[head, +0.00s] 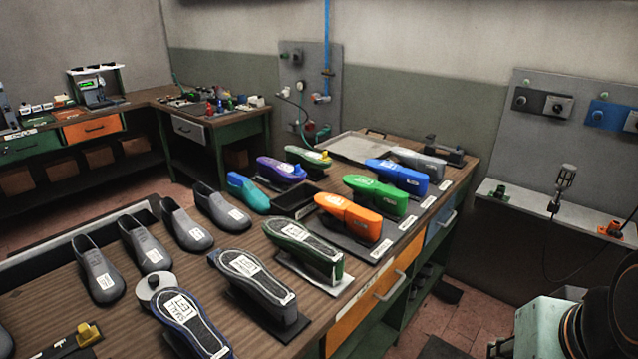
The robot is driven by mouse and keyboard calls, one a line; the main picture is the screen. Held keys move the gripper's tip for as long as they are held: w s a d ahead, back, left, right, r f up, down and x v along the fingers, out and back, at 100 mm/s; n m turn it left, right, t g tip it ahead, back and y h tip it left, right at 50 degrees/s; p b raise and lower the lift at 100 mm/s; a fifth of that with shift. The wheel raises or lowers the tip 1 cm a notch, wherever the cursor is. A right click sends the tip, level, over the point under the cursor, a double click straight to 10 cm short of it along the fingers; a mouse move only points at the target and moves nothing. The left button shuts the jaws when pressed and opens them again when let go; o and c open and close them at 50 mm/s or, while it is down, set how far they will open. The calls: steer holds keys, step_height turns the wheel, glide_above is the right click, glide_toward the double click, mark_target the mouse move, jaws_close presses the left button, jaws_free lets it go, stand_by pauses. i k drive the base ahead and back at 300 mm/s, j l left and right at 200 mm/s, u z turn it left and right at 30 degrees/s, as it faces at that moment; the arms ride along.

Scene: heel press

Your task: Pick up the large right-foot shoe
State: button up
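Several grey shoes stand in a row on the left part of the wooden workbench, each with a white label. They are a front-left shoe (92,262), a second shoe (139,236), a third shoe (180,218) and a farthest shoe (212,200). Their labels are too small to read, so I cannot tell which is the large right-foot one. My gripper is not in view.
Labelled sole-shaped forms stand right of the shoes: a blue-edged one (190,325), a black one (252,282) and a green-edged one (308,247). Orange (348,215), green (375,194) and blue (397,175) lasts line the bench's right side. Bare wood (185,265) shows between shoes and forms.

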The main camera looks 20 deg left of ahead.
mark_target(227, 217)
steer(key=i+u, duration=0.15)
steer(key=u, duration=0.25)
steer(key=i+u, duration=0.15)
steer(key=u, duration=0.2)
steer(key=i+u, duration=0.2)
steer(key=u, duration=0.2)
steer(key=i+u, duration=0.2)
steer(key=u, duration=0.15)
steer(key=i+u, duration=0.3)
steer(key=k, duration=0.1)
